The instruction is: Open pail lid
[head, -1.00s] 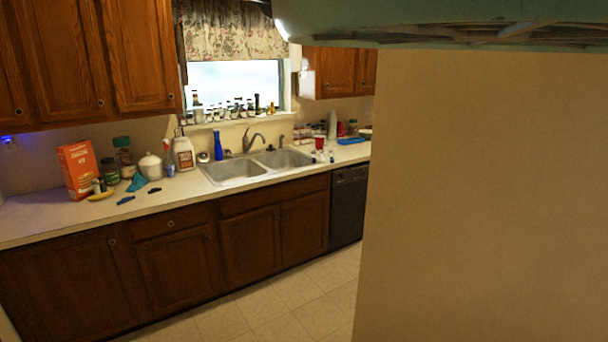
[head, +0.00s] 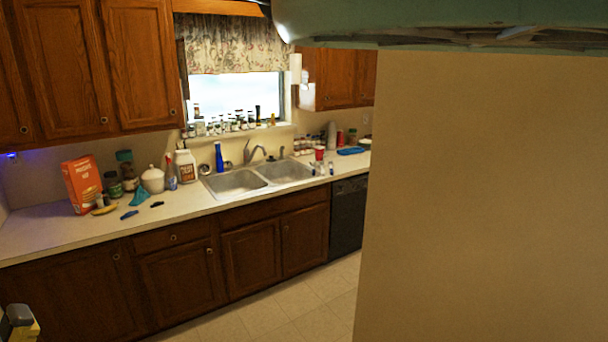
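Nothing in the head view is clearly a pail. A small white lidded pot (head: 152,180) stands upright on the counter, left of the sink, with its lid on. A large white bottle (head: 185,166) with a label stands to its right. My gripper is not clearly in view. A grey and yellow piece (head: 19,323) shows at the bottom left corner, and I cannot tell what it is.
The counter (head: 50,233) holds an orange box (head: 82,184), jars, a blue bottle (head: 219,157) and a double sink (head: 236,184). A beige wall (head: 485,200) fills the right side. The tiled floor (head: 290,308) is clear where it shows.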

